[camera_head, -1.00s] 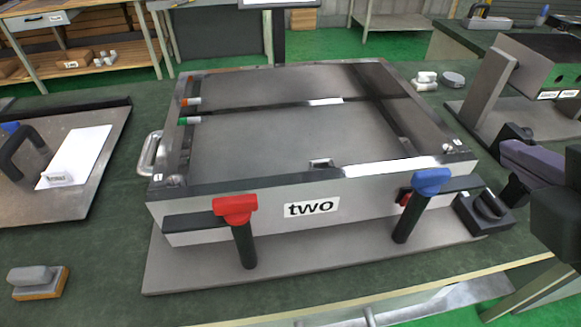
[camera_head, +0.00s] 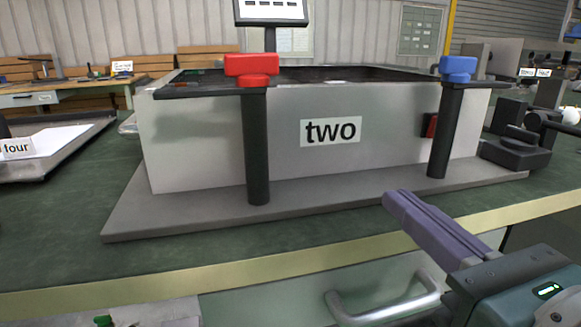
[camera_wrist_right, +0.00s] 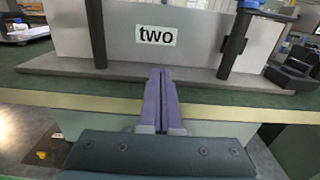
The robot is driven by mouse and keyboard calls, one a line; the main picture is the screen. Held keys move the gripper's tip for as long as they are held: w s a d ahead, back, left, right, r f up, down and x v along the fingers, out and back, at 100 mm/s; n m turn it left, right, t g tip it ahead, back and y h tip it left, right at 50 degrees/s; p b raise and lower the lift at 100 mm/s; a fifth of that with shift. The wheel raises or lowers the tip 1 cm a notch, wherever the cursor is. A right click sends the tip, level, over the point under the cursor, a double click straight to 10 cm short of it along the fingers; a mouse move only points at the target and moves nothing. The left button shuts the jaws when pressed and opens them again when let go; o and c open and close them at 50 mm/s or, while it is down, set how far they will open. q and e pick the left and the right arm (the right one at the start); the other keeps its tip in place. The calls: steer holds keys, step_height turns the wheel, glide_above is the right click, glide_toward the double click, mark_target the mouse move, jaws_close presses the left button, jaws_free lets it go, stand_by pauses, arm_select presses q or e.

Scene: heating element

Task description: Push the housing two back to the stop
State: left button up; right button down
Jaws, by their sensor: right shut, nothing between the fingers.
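Housing two (camera_head: 220,130) is a grey metal box with a "two" label on its front face. It stands on a grey base plate (camera_head: 180,222) on the green bench. A red-topped post (camera_head: 256,150) and a blue-topped post (camera_head: 446,130) stand in front of it. My right gripper (camera_head: 392,200) is in front of the bench edge at lower right, its purple fingers pointing toward the housing front and apart from it. In the right wrist view the fingers (camera_wrist_right: 161,78) are together and empty, below the "two" label. The housing's rear is hidden.
A black block with a knob (camera_head: 515,148) sits right of the housing. A tray with a "four" label (camera_head: 17,148) lies at the left. A bench drawer handle (camera_head: 385,305) is below the front edge. A monitor (camera_head: 270,12) stands behind.

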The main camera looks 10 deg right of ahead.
mark_target(339, 147)
arm_select(q)
steer(key=shift+w+f+b, duration=0.1)
steer(key=shift+f+b, duration=0.1)
steer(key=shift+b, duration=0.1)
arm_select(e)
steer(key=w, duration=1.2)
steer(key=shift+w+a, duration=0.2)
steer(key=shift+w, duration=0.15)
steer(key=shift+w, duration=1.35)
arm_select(q)
steer(key=shift+w+r, duration=0.15)
steer(key=shift+w, duration=0.5)
steer(key=shift+s+a, duration=0.1)
arm_select(e)
steer(key=shift+s+d+r, duration=0.1)
